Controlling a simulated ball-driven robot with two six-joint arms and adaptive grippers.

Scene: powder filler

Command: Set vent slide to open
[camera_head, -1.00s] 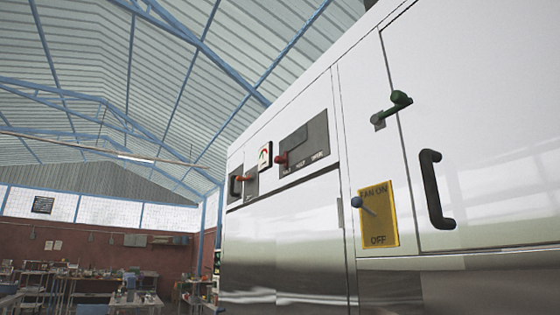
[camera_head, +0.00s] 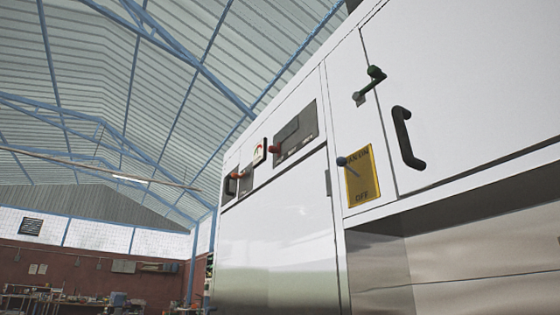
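The vent slide looks to be the red-knobbed control (camera_head: 275,149) at the left end of a dark grey plate (camera_head: 297,131) on the white machine's upper front. The lettering under the plate is too small to read now. Another reddish lever (camera_head: 243,173) sits further left, beside a black handle (camera_head: 230,184). A small gauge (camera_head: 260,152) is between the two controls. Neither of my grippers is in view.
The white machine (camera_head: 270,230) fills the right side. A blue-knobbed fan switch (camera_head: 342,161) on a yellow plate (camera_head: 362,178), a green-knobbed latch (camera_head: 375,73) and a black door handle (camera_head: 405,138) stick out. Workbenches (camera_head: 60,302) stand far left.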

